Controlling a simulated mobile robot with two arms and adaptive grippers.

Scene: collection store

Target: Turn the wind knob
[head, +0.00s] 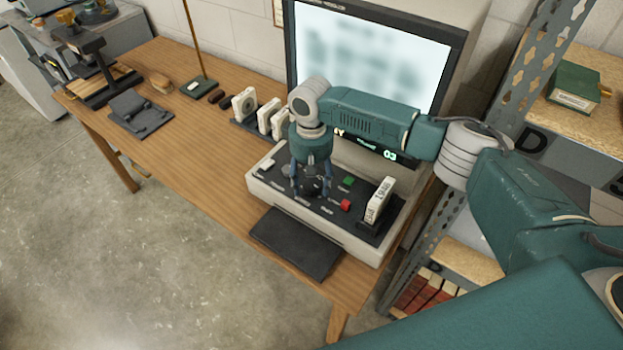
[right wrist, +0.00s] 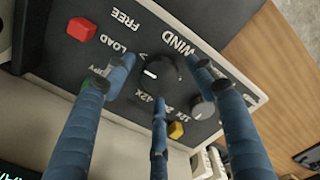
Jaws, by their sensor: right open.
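The wind knob (right wrist: 158,73) is round and black with a white pointer line, next to the word WIND on the dark panel in the right wrist view. It sits on the control console (head: 262,196) below the screen. My right gripper (head: 311,184) is over the knob, pointing down. In the right wrist view its three blue fingers (right wrist: 162,78) are spread around the knob, open; I cannot tell whether any touches it. In the head view the fingers partly hide the knob. My left gripper is not in view.
A smaller grey knob (right wrist: 202,107), a yellow button (right wrist: 176,130) and a red button (head: 346,205) are nearby. A white labelled box (head: 380,199) stands upright on the console's right. A lit screen (head: 370,55) stands behind. The wooden table (head: 190,130) has clear room left.

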